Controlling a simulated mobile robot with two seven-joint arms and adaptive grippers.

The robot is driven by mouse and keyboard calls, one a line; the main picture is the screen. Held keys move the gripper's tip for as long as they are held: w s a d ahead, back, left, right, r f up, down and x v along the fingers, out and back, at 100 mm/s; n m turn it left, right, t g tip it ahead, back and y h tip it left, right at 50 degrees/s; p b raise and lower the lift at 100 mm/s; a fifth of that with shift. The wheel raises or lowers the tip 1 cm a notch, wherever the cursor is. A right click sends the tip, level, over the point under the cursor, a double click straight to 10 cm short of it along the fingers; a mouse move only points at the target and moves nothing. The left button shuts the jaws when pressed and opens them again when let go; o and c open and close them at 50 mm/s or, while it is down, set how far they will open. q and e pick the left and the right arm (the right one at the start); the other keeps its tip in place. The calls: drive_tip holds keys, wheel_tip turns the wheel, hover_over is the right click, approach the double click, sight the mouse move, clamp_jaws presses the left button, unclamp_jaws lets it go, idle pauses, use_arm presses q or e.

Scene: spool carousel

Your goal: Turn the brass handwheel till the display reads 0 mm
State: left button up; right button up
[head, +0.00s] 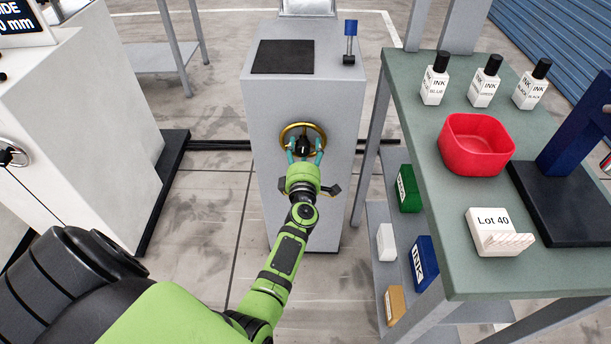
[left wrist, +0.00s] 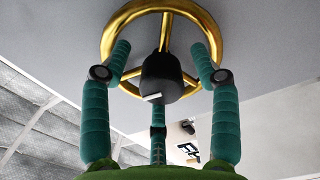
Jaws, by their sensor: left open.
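The brass handwheel (head: 283,133) is on the front face of a grey pedestal. It also shows in the left wrist view (left wrist: 108,38), with a black knob (left wrist: 162,72) in front of it. My left gripper (head: 305,148) is at the wheel, open, its teal fingers spread around the black knob. In the left wrist view, two fingers (left wrist: 165,60) reach up on either side of the knob, close to the rim; I cannot tell whether they touch. A third finger is below. The display (head: 27,20) is cut off at the upper left; only "IDE" and "0 mm" show.
A green-topped table (head: 420,155) stands right of the pedestal (head: 262,105), with ink bottles, a red bowl (head: 475,145) and a Lot 40 block (head: 492,230). Boxes sit on its lower shelf. A white machine (head: 75,120) stands left.

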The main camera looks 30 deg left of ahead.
use_arm(q)
drive_tip(key=m, duration=0.4)
drive_tip(key=shift+p, duration=0.4)
drive_tip(key=m, duration=0.4)
drive_tip(key=shift+a+f, duration=0.1)
drive_tip(key=shift+a, duration=0.05)
drive_tip(key=m, duration=0.6)
drive_tip(key=shift+s+f, duration=0.1)
drive_tip(key=shift+s+m, duration=0.3)
drive_tip(key=shift+m, duration=0.2)
drive_tip(key=p+v, duration=0.1)
drive_tip(key=v, duration=0.6)
drive_tip(key=s+d+f+m+g+h+p, duration=0.2)
drive_tip(key=s+d+f+m+h+p, duration=0.2)
drive_tip(key=d+f+m+h+p, duration=0.4)
drive_tip(key=s+d+f+m+g+h+p, duration=0.1)
drive_tip(key=s+d+f+g, duration=0.4)
drive_tip(key=s+f, duration=0.7)
drive_tip(key=s+h+p, duration=0.1)
drive_tip(key=s+p, duration=0.1)
drive_tip(key=s, duration=0.1)
drive_tip(key=shift+d+f+p, duration=0.25)
drive_tip(key=shift+d+p, duration=0.1)
drive_tip(key=shift+d, duration=0.05)
